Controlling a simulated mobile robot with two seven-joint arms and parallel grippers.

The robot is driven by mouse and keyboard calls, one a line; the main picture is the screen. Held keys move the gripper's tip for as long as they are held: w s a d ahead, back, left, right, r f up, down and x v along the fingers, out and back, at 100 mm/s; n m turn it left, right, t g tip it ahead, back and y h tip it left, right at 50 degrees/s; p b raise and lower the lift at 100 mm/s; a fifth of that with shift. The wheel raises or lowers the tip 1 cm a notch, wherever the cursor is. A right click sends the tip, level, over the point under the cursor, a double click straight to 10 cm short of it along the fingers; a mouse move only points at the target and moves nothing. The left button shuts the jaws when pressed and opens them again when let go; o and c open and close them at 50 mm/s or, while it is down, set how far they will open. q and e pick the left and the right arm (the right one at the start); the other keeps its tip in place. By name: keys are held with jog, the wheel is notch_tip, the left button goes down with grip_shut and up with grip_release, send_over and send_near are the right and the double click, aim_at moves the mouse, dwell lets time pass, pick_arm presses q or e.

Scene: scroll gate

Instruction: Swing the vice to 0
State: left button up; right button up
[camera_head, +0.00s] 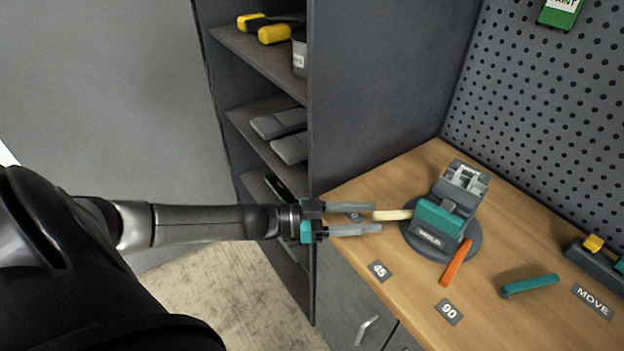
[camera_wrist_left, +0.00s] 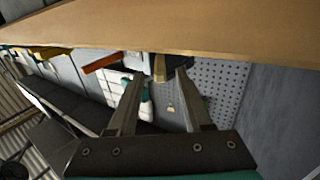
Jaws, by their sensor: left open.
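The vice (camera_head: 462,192) is grey and teal, with a "HOLD" plate on its front, and stands on a round dark base (camera_head: 408,238) on the bench. A cream handle (camera_head: 392,215) sticks out from it to the left, and an orange lever (camera_head: 456,264) sticks out toward the front. My left gripper (camera_head: 377,218) is open, its fingertips on either side of the cream handle's outer end. In the left wrist view the cream handle (camera_wrist_left: 160,68) shows between the open fingertips. Plates "45" (camera_head: 379,271) and "90" (camera_head: 449,311) lie along the front. I see no readable "0" plate.
The wooden bench (camera_head: 410,170) meets a pegboard (camera_head: 550,110) at the back right. A dark shelf unit (camera_head: 380,90) stands at the left end. A teal handle (camera_head: 530,285) lies right of the vice, near a "MOVE" plate (camera_head: 593,301).

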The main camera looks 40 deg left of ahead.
pick_arm(q)
jog(key=v, duration=1)
jog(key=shift+s+a+p, duration=0.2)
jog(key=shift+a+p, duration=0.05)
jog(key=shift+p, duration=0.05)
